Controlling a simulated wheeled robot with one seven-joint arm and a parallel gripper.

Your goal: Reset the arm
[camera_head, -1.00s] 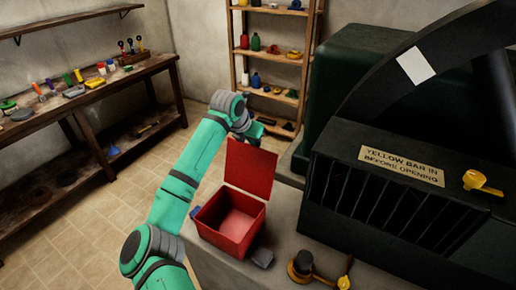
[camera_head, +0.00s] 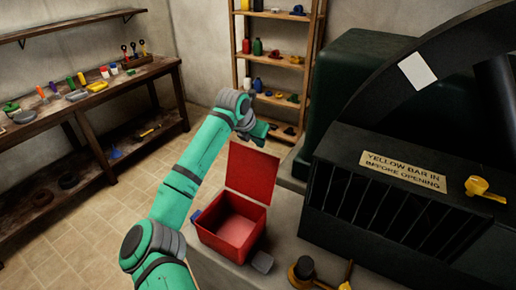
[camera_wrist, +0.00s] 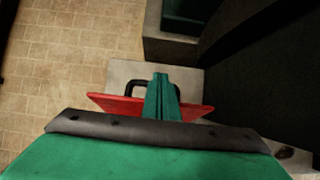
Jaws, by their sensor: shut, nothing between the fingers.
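My green arm reaches forward in the head view, and its end sits just behind the raised lid of the red box (camera_head: 229,238). My gripper (camera_wrist: 162,84) shows in the wrist view as closed green fingers with nothing in them. The fingers appear in front of the red lid (camera_wrist: 108,103) and its dark handle (camera_wrist: 128,88). In the head view the lid stands open and upright, and the box looks empty inside. I cannot tell whether the fingers touch the lid.
A dark machine with a sign (camera_head: 403,171) and a yellow scoop-like part (camera_head: 484,189) fills the right. A workbench (camera_head: 100,82) with tools stands left, shelves (camera_head: 272,55) at the back. A grey piece (camera_head: 262,262) lies beside the box. Open tiled floor lies between.

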